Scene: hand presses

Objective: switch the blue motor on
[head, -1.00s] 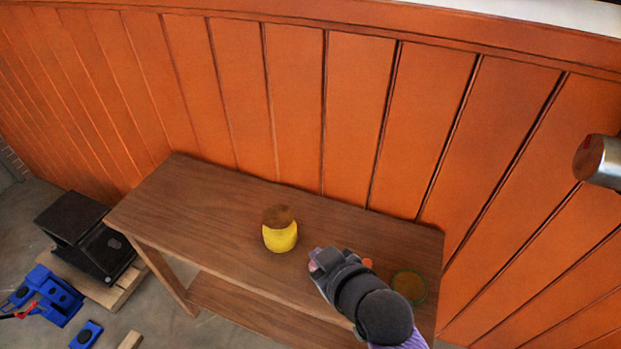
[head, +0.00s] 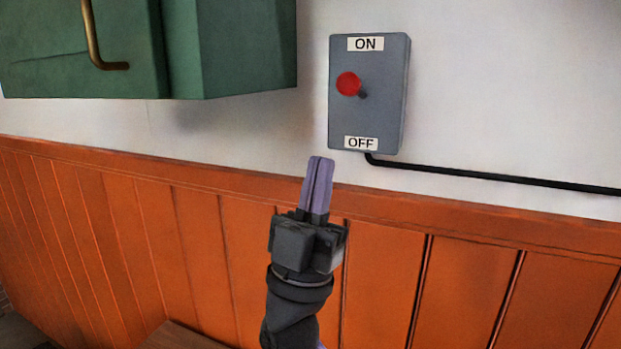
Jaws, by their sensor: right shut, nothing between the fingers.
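A grey switch box (head: 385,115) is fixed to the white wall, with an ON label at its top and an OFF label at its bottom. A lever with a red knob (head: 348,84) sticks out from the box, roughly midway between the labels in the picture. My right gripper (head: 320,160) is shut and empty, its purple fingers pointing up. Its tips show below and left of the box, apart from the knob in the picture. The blue motor is not in view, and my left gripper is not in view.
A green cabinet (head: 230,50) with a brass handle (head: 95,45) hangs at upper left. A black cable (head: 480,178) runs right from the box. Orange panelling (head: 380,270) covers the lower wall. A wooden table corner (head: 180,338) shows at the bottom.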

